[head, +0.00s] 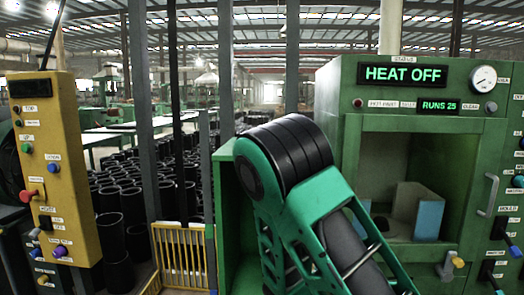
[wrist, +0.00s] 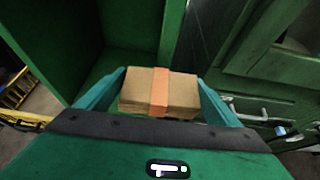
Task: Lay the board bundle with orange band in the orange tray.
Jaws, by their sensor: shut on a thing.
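The board bundle (wrist: 138,90) is a tan block with an orange band around its middle, seen in the wrist view. My gripper (wrist: 161,82) is shut on it, with one teal finger at each end of the bundle. The bundle is held in front of an open green cabinet. In the head view my arm fills the middle, and my gripper and the bundle do not show. I see no orange tray in either view.
A green machine (head: 435,125) with a "HEAT OFF" display stands at right; its open chamber holds a blue-faced block (head: 428,219). A green cabinet (head: 226,200) is beside my arm. A yellow control panel (head: 62,150), yellow railing (head: 183,255) and black sleeves (head: 111,238) are at left.

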